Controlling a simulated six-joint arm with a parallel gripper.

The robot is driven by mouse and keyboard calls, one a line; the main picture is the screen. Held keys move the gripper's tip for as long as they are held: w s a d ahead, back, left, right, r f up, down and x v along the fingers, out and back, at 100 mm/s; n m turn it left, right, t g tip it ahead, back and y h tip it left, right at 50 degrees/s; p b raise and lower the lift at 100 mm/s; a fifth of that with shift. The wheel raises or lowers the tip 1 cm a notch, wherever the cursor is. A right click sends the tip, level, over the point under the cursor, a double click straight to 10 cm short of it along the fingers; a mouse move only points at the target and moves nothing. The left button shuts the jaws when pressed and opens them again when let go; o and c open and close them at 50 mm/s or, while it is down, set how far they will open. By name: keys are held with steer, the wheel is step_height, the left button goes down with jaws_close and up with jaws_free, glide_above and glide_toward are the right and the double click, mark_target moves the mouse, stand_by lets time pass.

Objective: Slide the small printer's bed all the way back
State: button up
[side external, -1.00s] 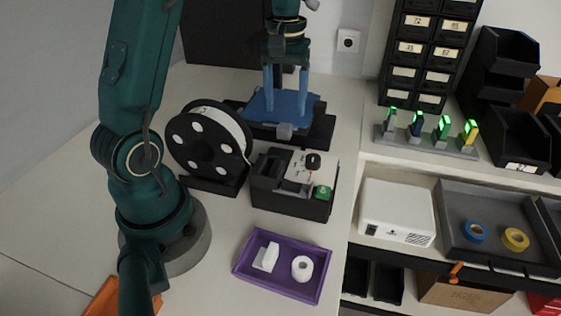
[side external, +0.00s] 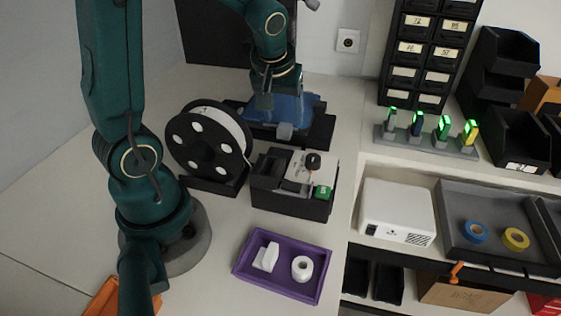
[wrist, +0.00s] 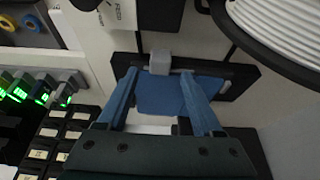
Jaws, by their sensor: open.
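The small printer has a low black base (side external: 318,132) at the back of the table, with a blue bed (side external: 300,108) on it. A grey block (side external: 285,131) sits at the bed's near edge. My gripper (side external: 264,103) is over the bed, fingers down, hiding part of it. In the wrist view my gripper (wrist: 159,74) shows open, its two blue fingers spread over the blue bed (wrist: 165,98). The grey block (wrist: 160,62) appears between and just beyond the fingertips, with nothing gripped. I cannot tell whether the fingers touch the bed.
A spool of white filament (side external: 205,145) stands left of the printer. A black device with a green button (side external: 290,190) stands in front of it. A purple tray (side external: 250,278) with white items lies nearer. Shelves with a white box (side external: 395,210) are at right.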

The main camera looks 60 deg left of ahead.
steer(key=shift+x, duration=1.4)
jaws_close()
stand_by(0.5)
